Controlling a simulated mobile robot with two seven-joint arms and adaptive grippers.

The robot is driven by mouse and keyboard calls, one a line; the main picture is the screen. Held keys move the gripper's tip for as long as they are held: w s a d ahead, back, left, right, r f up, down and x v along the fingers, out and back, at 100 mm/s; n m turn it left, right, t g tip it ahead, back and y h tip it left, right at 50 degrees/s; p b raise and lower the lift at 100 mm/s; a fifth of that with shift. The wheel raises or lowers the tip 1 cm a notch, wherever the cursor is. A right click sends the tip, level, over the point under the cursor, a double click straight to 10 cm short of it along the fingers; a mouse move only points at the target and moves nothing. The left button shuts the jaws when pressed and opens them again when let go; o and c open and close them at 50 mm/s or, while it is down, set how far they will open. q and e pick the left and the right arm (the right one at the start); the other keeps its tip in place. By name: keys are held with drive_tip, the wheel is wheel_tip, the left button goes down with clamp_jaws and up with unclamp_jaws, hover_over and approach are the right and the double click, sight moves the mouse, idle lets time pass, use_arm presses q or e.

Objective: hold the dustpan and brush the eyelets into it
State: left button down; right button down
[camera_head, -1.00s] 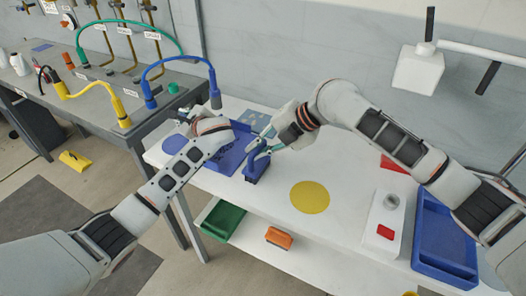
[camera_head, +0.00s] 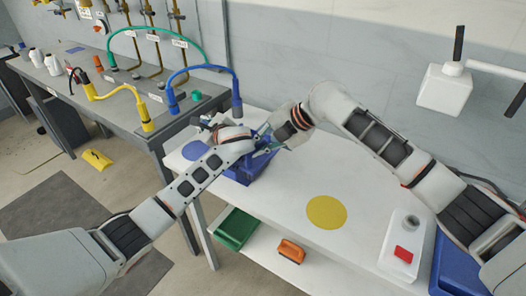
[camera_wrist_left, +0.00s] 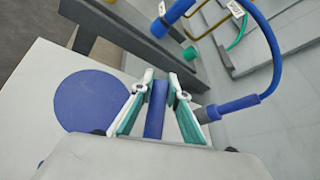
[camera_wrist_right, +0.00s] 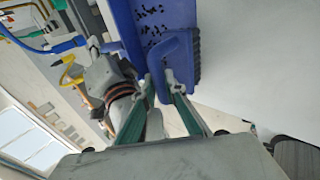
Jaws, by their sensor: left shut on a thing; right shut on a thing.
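The blue dustpan (camera_head: 243,176) is at the far left part of the white table, partly hidden by my arms. My left gripper (camera_wrist_left: 157,88) is shut on its blue handle (camera_wrist_left: 155,112). In the right wrist view, small dark eyelets (camera_wrist_right: 150,14) lie on the blue pan (camera_wrist_right: 125,28). My right gripper (camera_wrist_right: 162,84) is shut on the blue brush (camera_wrist_right: 172,52), whose dark bristles show at its side. The brush is over or against the pan; I cannot tell whether they touch. In the head view, my right gripper (camera_head: 264,138) is close beside my left gripper.
A yellow disc (camera_head: 326,212) marks the clear middle of the white table. A white box with a red button (camera_head: 402,250) and a blue tray (camera_head: 452,262) are at the right. A green bin (camera_head: 236,229) and an orange brush (camera_head: 290,251) are on the lower shelf.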

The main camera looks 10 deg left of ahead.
drive_tip(key=shift+w+a, duration=0.15)
drive_tip(key=shift+a, duration=0.1)
drive_tip(key=shift+r, duration=0.1)
